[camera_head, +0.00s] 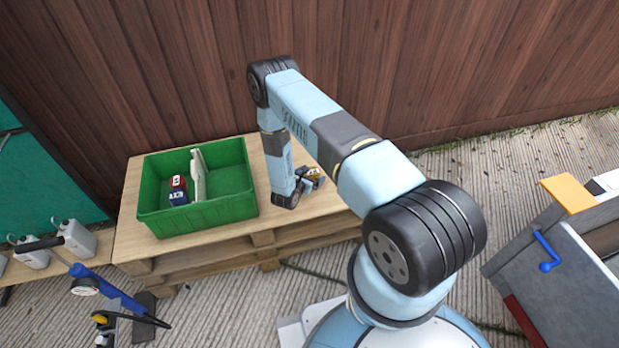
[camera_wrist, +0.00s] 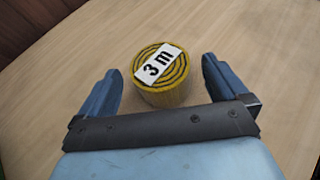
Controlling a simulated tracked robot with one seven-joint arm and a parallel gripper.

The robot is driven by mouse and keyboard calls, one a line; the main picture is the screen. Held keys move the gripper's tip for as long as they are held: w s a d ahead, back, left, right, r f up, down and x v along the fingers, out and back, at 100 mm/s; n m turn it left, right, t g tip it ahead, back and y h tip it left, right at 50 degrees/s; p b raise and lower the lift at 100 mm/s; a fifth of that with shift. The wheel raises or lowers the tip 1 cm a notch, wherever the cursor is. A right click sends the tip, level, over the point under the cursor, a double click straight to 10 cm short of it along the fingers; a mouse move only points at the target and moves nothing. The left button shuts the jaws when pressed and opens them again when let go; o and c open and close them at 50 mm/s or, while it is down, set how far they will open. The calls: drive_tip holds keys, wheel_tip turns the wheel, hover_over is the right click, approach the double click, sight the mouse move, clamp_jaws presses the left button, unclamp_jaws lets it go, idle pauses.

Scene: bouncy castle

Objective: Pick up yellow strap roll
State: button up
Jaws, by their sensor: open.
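The yellow strap roll (camera_wrist: 164,88) stands on the wooden surface in the wrist view, with a white "3 m" label across its black-and-yellow coiled top. My gripper (camera_wrist: 161,78) is open, with one blue finger on each side of the roll. There is a gap between the roll and each finger, and the gripper is empty. In the head view, a small yellow part of the roll (camera_head: 315,173) shows beside the end of my arm, on the pallet table. The rest of it there is mostly hidden by my gripper.
A green crate (camera_head: 205,214) on the left of the wooden pallet table (camera_head: 135,243) holds a red roll (camera_head: 178,183), a blue roll (camera_head: 178,198) and a whitish divider (camera_head: 198,176). A brown wooden wall (camera_head: 420,60) stands behind. A grey box (camera_head: 570,270) is at right.

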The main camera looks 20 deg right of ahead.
sight(315, 172)
drive_tip(key=x, duration=0.4)
drive_tip(key=shift+r, duration=0.15)
drive_tip(key=c, duration=1.1)
drive_tip(key=shift+c, duration=0.3)
drive_tip(key=shift+r, duration=0.1)
